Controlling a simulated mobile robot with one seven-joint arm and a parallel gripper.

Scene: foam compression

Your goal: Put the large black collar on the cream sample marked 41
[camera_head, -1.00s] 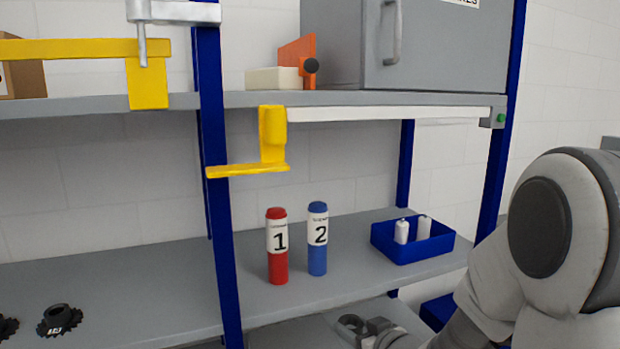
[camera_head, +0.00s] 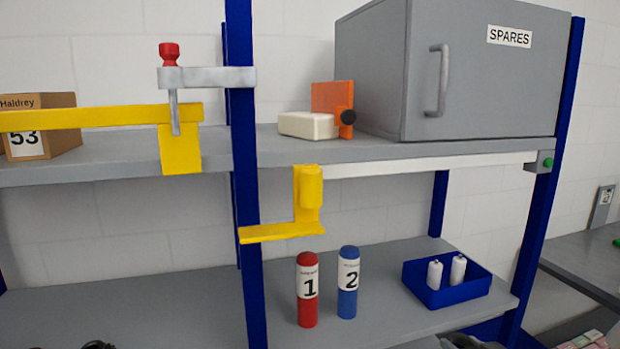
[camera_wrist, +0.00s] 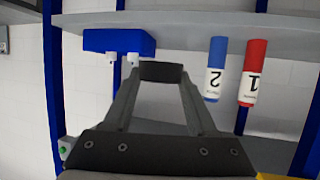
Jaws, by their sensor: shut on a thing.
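My gripper (camera_wrist: 162,90) shows in the wrist view, its two dark fingers closing toward each other at a black piece (camera_wrist: 162,72) between their tips. The piece is seen edge-on; it looks like the black collar, but its shape and any mark are hidden. No sample with a readable 41 shows. A cream block (camera_head: 308,125) lies on the upper shelf beside an orange plate with a black knob; no number on it is visible.
The red cylinder 1 (camera_head: 307,289) and blue cylinder 2 (camera_head: 348,282) stand on the lower shelf (camera_head: 400,326). A blue bin (camera_head: 447,282) there holds two white bottles. Yellow brackets (camera_head: 281,232) jut out near the blue post. A grey SPARES cabinet (camera_head: 470,70) stands above.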

